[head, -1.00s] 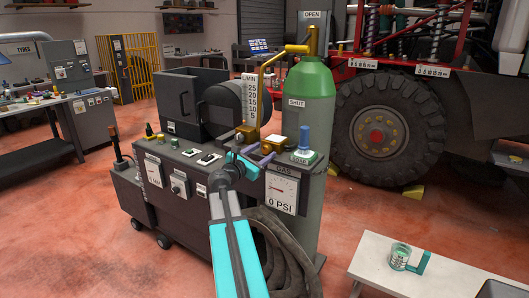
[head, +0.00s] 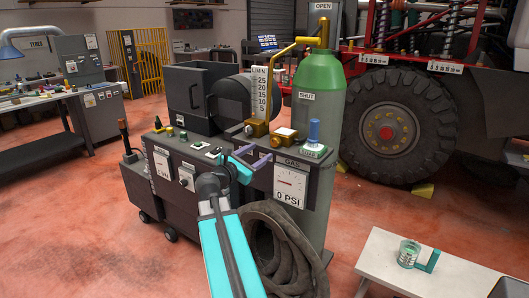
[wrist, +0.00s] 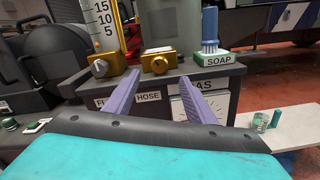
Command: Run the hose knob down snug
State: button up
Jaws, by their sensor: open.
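My gripper (head: 274,150) is open and empty, with two purple fingers. In the wrist view my gripper (wrist: 160,76) points at the knob, one finger to each side of it. The fingertips look short of the knob, with no contact visible. I cannot tell how tight the knob is.
The green cylinder (head: 319,90) rises behind. A coiled hose (head: 275,250) hangs below. A white bench (head: 440,268) stands right.

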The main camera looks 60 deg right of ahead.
jog(key=shift+a+b, duration=0.35)
jog(key=shift+a, duration=2.2)
